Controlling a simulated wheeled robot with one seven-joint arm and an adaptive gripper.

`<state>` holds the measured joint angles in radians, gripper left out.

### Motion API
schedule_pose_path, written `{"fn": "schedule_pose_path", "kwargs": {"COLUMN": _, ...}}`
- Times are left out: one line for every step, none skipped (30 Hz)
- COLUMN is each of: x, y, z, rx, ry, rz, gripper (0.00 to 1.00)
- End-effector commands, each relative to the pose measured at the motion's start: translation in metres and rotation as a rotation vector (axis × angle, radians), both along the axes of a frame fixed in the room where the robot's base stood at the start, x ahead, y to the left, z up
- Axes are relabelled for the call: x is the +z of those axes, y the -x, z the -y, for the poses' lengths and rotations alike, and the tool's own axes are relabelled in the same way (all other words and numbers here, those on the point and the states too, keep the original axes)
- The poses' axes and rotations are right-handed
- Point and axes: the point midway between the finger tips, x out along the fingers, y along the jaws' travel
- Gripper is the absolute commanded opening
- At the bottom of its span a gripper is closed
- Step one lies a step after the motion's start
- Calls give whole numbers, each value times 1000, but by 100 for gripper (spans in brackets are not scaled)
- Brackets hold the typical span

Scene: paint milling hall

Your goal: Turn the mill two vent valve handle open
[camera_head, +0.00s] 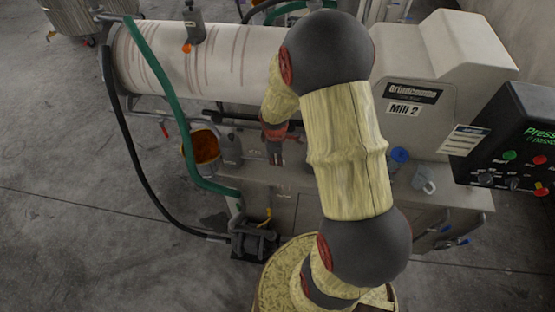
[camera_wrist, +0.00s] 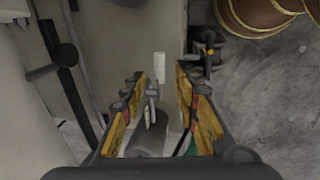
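The mill with the label Mill 2 (camera_head: 404,109) has a long pale cylinder lying across the back left. My gripper (camera_head: 275,148) points down in front of it, over its left front part. In the wrist view my gripper (camera_wrist: 159,80) is open. A thin grey lever-like piece (camera_wrist: 152,104) stands between its fingers, above a dark grey rounded body (camera_wrist: 150,140). A white block-like piece (camera_wrist: 158,59) shows just beyond the fingertips. I cannot tell which of these is the vent valve handle, or whether a finger touches any of them.
A green hose (camera_head: 165,85) and a black hose (camera_head: 133,155) run down the mill's left side. An orange-filled bucket (camera_head: 205,148) hangs there. A pump (camera_head: 254,243) with a yellow lever sits on the floor. A control box (camera_head: 515,140) stands right. Open floor lies left.

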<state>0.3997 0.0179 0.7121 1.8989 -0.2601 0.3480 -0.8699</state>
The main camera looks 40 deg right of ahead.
Motion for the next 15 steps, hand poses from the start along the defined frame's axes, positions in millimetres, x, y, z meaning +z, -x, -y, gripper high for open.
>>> {"fn": "schedule_pose_path", "kwargs": {"x": -10, "y": -1, "z": 1, "rx": 0, "ry": -2, "rz": -1, "gripper": 31}}
{"fn": "schedule_pose_path", "kwargs": {"x": -14, "y": -1, "z": 1, "rx": 0, "ry": -2, "rz": -1, "gripper": 31}}
{"fn": "schedule_pose_path", "kwargs": {"x": -18, "y": -2, "z": 2, "rx": 0, "ry": -1, "rz": -2, "gripper": 31}}
{"fn": "schedule_pose_path", "kwargs": {"x": -21, "y": -2, "z": 3, "rx": 0, "ry": 0, "rz": -1, "gripper": 31}}
{"fn": "schedule_pose_path", "kwargs": {"x": -24, "y": -3, "z": 4, "rx": 0, "ry": -1, "rz": -1, "gripper": 31}}
{"fn": "schedule_pose_path", "kwargs": {"x": -28, "y": -3, "z": 4, "rx": -1, "ry": -1, "rz": -1, "gripper": 31}}
{"fn": "schedule_pose_path", "kwargs": {"x": -30, "y": -4, "z": 4, "rx": -1, "ry": 0, "rz": 0, "gripper": 31}}
{"fn": "schedule_pose_path", "kwargs": {"x": -32, "y": -4, "z": 5, "rx": -1, "ry": 0, "rz": 0, "gripper": 31}}
{"fn": "schedule_pose_path", "kwargs": {"x": -33, "y": -4, "z": 5, "rx": -2, "ry": 0, "rz": 0, "gripper": 31}}
{"fn": "schedule_pose_path", "kwargs": {"x": -34, "y": -4, "z": 5, "rx": -2, "ry": 0, "rz": 0, "gripper": 31}}
{"fn": "schedule_pose_path", "kwargs": {"x": -34, "y": -5, "z": 5, "rx": -2, "ry": 0, "rz": 0, "gripper": 31}}
{"fn": "schedule_pose_path", "kwargs": {"x": -35, "y": -5, "z": 5, "rx": -2, "ry": -1, "rz": 1, "gripper": 31}}
{"fn": "schedule_pose_path", "kwargs": {"x": -35, "y": -5, "z": 5, "rx": -2, "ry": -1, "rz": 1, "gripper": 31}}
{"fn": "schedule_pose_path", "kwargs": {"x": -35, "y": -5, "z": 5, "rx": -2, "ry": -1, "rz": 1, "gripper": 31}}
{"fn": "schedule_pose_path", "kwargs": {"x": -34, "y": -5, "z": 5, "rx": -2, "ry": -1, "rz": 1, "gripper": 31}}
